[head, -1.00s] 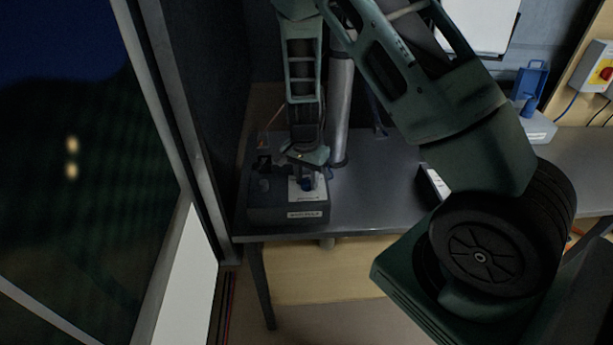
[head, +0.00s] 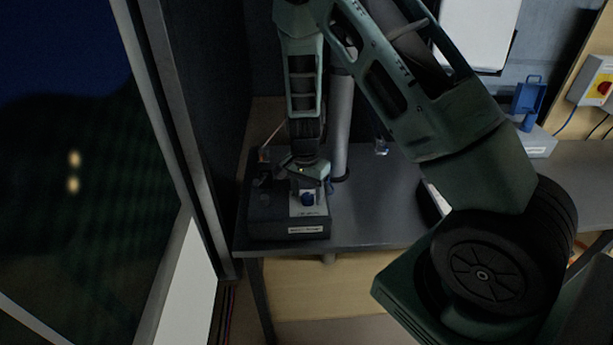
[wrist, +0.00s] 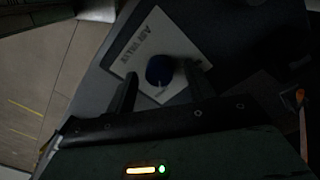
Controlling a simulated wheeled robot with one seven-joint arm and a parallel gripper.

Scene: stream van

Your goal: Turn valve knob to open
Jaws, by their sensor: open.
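The valve knob (head: 308,198) is small, round and blue, on a pale labelled plate (head: 310,211) on top of a dark grey box (head: 261,228). The box stands on the left end of the bench. In the wrist view the blue knob (wrist: 159,70) has a small pale mark at its lower edge, and the plate (wrist: 150,38) carries printed text, partly readable as a valve label. My gripper (wrist: 159,82) is open, one dark finger on each side of the knob, with gaps visible. In the head view my wrist hangs just above and behind the knob and hides part of the box top.
The grey bench (head: 385,205) is clear right of the box, with a metal post (head: 341,125) behind. A window and its frame (head: 160,90) stand close at the left.

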